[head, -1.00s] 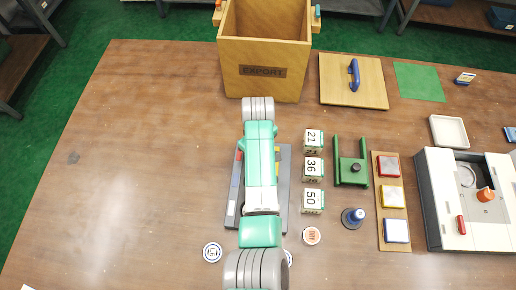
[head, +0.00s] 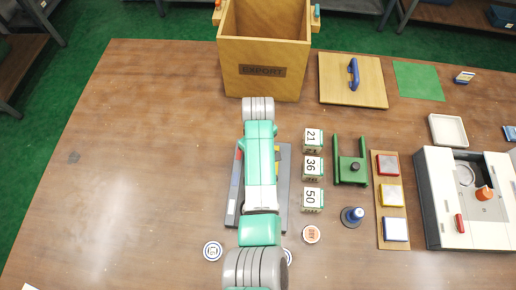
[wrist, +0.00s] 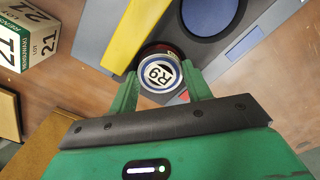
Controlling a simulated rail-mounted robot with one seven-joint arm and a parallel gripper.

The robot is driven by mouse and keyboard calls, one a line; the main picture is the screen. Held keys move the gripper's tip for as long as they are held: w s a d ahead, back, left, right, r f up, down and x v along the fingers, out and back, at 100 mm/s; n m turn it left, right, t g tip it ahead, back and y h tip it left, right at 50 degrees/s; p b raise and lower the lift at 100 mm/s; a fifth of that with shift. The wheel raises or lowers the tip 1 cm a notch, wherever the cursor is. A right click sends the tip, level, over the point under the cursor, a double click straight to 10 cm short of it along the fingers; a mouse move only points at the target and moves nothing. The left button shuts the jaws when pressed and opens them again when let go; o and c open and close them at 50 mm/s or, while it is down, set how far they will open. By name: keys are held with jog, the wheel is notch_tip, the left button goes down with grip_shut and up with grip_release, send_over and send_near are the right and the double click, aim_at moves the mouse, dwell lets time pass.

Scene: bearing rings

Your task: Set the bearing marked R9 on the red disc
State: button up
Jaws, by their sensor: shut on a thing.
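The bearing marked R9 (wrist: 158,74) is a ring with a white-and-black top and a blue edge, seen in the wrist view. My gripper (wrist: 160,84) is shut on it, one green finger on each side. The bearing is over the grey board (wrist: 112,12), beside a yellow strip and a large blue disc (wrist: 208,12). A dark red edge shows just behind the bearing; I cannot tell whether it is the red disc, or whether the bearing touches it. In the head view my arm covers the gripper and most of the board (head: 285,190).
Number blocks (head: 312,169) stand right of the board, with a green fork-shaped stand (head: 350,173) and a blue peg (head: 352,216) beyond. Other bearings (head: 212,251) (head: 311,234) lie in front. The EXPORT crate (head: 262,85) stands behind. The table's left side is clear.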

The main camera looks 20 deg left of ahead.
dwell(0.4)
jog(key=o, duration=1.1)
jog(key=shift+f, duration=0.1)
jog(key=shift+o, duration=0.2)
notch_tip(320, 180, up, 3)
jog(key=p, duration=0.3)
jog(key=shift+w+d, duration=0.1)
notch_tip(320, 180, up, 4)
jog(key=p, duration=0.4)
